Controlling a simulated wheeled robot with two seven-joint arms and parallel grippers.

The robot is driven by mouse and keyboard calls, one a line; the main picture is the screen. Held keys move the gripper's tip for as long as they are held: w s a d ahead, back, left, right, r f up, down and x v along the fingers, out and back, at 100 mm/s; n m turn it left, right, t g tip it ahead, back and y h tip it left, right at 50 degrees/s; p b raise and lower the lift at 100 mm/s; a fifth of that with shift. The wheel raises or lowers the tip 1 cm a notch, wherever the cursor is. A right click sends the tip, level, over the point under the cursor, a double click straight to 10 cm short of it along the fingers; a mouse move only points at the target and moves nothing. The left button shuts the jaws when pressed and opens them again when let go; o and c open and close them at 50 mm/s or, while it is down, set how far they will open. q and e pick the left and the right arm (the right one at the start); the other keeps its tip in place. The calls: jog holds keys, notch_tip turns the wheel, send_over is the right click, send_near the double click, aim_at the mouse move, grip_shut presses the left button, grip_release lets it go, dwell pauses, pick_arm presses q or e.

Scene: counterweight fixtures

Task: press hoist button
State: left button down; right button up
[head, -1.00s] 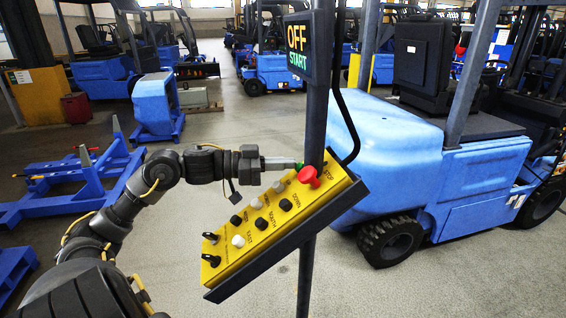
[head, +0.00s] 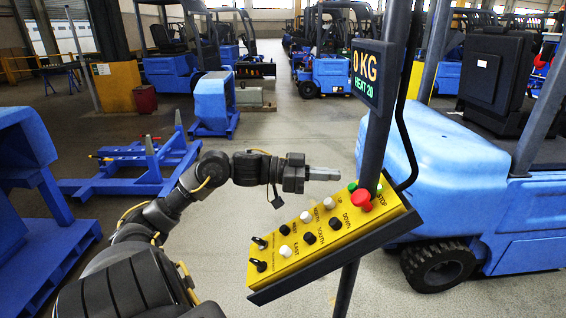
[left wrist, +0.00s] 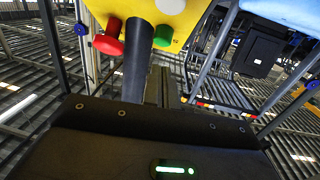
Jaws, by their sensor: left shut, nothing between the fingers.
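The yellow button panel (head: 322,243) is tilted on a dark post, with white and black buttons. The white button (head: 331,204) sits near the label UP and the black button (head: 336,224) near DOWN. A green button (head: 352,187) and a larger red button (head: 361,198) near STOP are at its upper end. In the left wrist view the red button (left wrist: 108,38) and green button (left wrist: 163,36) show. My left gripper (head: 338,174) is shut and empty, its tip just left of the green button and apparently apart from the panel. My right gripper is not in view.
A display (head: 367,75) on the post reads 0 KG, with a smaller green line below. A blue forklift (head: 400,150) stands right behind the panel. Blue frames (head: 140,165) and a blue rack (head: 40,225) stand at left. The grey floor between is clear.

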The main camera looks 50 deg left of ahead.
pick_arm(q)
jog(key=b+v, duration=0.4)
jog(key=v, duration=0.5)
jog(key=shift+a, duration=0.25)
jog(key=shift+s+f, duration=0.1)
jog(key=shift+s, duration=0.05)
